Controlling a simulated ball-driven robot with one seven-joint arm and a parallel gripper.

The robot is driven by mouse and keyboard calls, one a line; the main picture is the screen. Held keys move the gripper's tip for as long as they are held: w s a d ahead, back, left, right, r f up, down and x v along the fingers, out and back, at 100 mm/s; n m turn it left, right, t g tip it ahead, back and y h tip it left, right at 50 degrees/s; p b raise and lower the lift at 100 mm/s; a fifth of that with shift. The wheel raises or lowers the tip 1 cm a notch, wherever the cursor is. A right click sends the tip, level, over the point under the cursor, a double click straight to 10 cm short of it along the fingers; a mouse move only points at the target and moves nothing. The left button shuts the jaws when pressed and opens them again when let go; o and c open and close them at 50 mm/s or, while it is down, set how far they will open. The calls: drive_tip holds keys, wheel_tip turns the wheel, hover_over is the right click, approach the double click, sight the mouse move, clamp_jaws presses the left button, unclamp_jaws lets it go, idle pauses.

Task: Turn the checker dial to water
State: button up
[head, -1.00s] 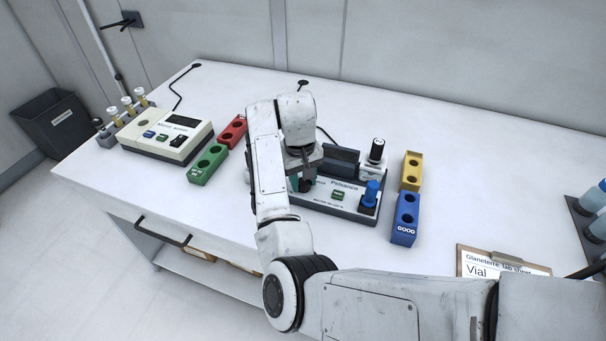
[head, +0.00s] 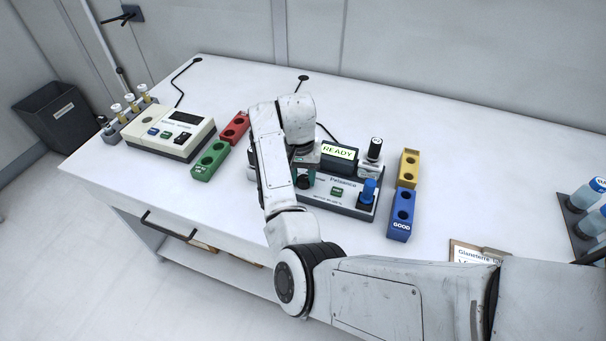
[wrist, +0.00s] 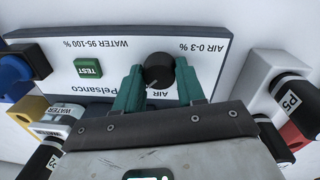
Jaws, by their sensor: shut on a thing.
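The checker (head: 345,207) is a pale panel box on the bench, labelled Pelsanco, with a display (head: 338,152) reading READY. Its black round dial (head: 305,182) is partly hidden by my arm in the head view. In the wrist view, upside down, the dial (wrist: 158,70) sits between the green fingers of my gripper (wrist: 159,77), which is shut on it. Labels reading AIR 0-3 % and WATER 95-100 % are on the panel. I cannot tell which mark the dial points to. A green TEST button (wrist: 88,68) is beside it.
A blue piece (head: 367,192) stands at the checker's right end, near a black-capped vial (head: 374,149). Yellow (head: 409,168) and blue (head: 401,214) blocks stand to the right; green (head: 209,162) and red (head: 235,127) blocks to the left. Another meter (head: 170,133) lies farther left.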

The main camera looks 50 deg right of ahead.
sight(301, 178)
idle(0.3)
drive_tip(key=o, duration=1)
drive_tip(key=shift+o, duration=0.2)
drive_tip(key=shift+r, duration=0.1)
wheel_tip(301, 178, up, 11)
drive_tip(key=p, duration=0.1)
drive_tip(key=shift+w+a+f, duration=0.15)
drive_tip(key=shift+w+f, duration=0.05)
drive_tip(key=shift+w, duration=0.1)
